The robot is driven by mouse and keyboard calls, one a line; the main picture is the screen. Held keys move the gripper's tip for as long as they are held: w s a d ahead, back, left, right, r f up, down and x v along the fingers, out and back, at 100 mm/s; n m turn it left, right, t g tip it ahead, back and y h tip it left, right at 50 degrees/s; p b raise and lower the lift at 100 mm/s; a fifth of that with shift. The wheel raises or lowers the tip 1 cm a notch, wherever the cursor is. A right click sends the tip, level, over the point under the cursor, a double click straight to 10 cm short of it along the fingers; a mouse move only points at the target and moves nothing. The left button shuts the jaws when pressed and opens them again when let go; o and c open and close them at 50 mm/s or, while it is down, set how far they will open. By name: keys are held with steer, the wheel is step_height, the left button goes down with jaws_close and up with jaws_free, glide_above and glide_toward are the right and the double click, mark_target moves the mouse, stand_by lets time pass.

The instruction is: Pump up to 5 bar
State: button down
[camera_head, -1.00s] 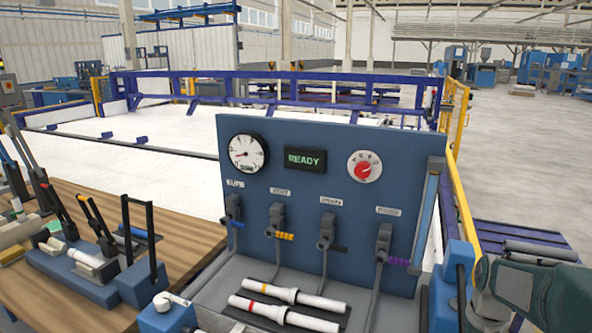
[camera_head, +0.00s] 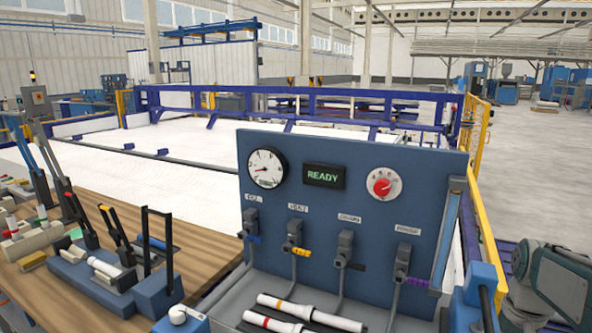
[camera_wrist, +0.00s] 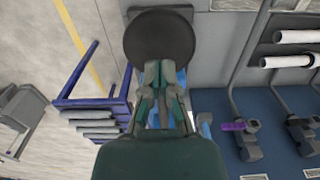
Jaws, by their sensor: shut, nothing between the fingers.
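The blue panel (camera_head: 350,225) carries a round white dial gauge (camera_head: 266,168); its needle points to the lower left, and its numbers are too small to read. Beside it a dark display (camera_head: 324,176) reads READY in green. A red knob (camera_head: 383,184) sits on a white dial to its right. In the wrist view my gripper (camera_wrist: 160,66) is shut and empty. It is in front of a dark round disc (camera_wrist: 160,36), with blue parts partly hidden behind the fingers. I cannot tell whether it touches the disc. The fingers are not visible in the head view.
Several valves with coloured handles, such as a yellow one (camera_head: 300,252), line the panel. White pipes (camera_head: 310,313) lie below. A wooden bench (camera_head: 125,215) with tools stands left. A blue rack (camera_wrist: 92,102) shows left of my gripper in the wrist view.

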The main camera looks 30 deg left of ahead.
steer(key=shift+f, duration=4.9)
step_height(320, 180, up, 10)
steer(key=shift+f, duration=0.1)
steer(key=shift+f, duration=4.95)
step_height(320, 180, up, 10)
steer(key=shift+s+r, duration=0.1)
